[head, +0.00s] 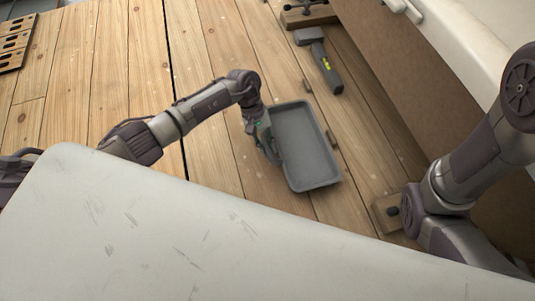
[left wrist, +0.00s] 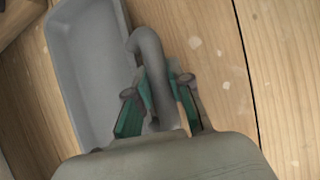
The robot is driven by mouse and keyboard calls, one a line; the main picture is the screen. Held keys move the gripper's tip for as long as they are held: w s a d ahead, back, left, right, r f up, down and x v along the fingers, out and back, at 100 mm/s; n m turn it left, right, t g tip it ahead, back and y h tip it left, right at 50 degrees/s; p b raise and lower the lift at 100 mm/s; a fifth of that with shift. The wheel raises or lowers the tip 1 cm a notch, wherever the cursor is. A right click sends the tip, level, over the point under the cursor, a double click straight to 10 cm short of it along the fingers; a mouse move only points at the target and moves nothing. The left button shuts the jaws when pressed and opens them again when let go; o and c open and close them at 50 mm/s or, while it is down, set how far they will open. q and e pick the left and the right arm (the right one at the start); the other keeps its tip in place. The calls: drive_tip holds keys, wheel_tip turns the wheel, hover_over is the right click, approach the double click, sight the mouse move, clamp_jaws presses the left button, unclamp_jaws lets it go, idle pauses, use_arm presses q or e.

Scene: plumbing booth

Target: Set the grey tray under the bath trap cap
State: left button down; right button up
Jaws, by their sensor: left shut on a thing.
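The grey tray (head: 306,147) is a shallow rectangular tray at the floor in the middle of the head view. Its rim and inside also show at the upper left of the left wrist view (left wrist: 88,65). My left gripper (head: 270,148) is at the tray's left long side. In the left wrist view its green-sided fingers (left wrist: 160,105) close around a grey bent bar, which looks like the tray's handle. I cannot tell whether the tray touches the floor. I cannot clearly make out the bath trap cap. My right arm shows at the right, but its gripper is not visible.
The white bath (head: 455,50) with a brown side panel stands at the right. A grey tool with a yellow-green mark (head: 320,62) lies beyond the tray. A wooden block (head: 384,217) is near my right arm.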

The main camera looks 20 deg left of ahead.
use_arm(q)
wheel_tip(320, 180, down, 4)
drive_tip(key=b, duration=0.2)
drive_tip(key=shift+d+b, duration=0.1)
drive_tip(key=shift+b, duration=0.3)
drive_tip(key=shift+r, duration=0.1)
drive_tip(key=c, duration=1.1)
unclamp_jaws()
drive_tip(key=shift+o, duration=0.2)
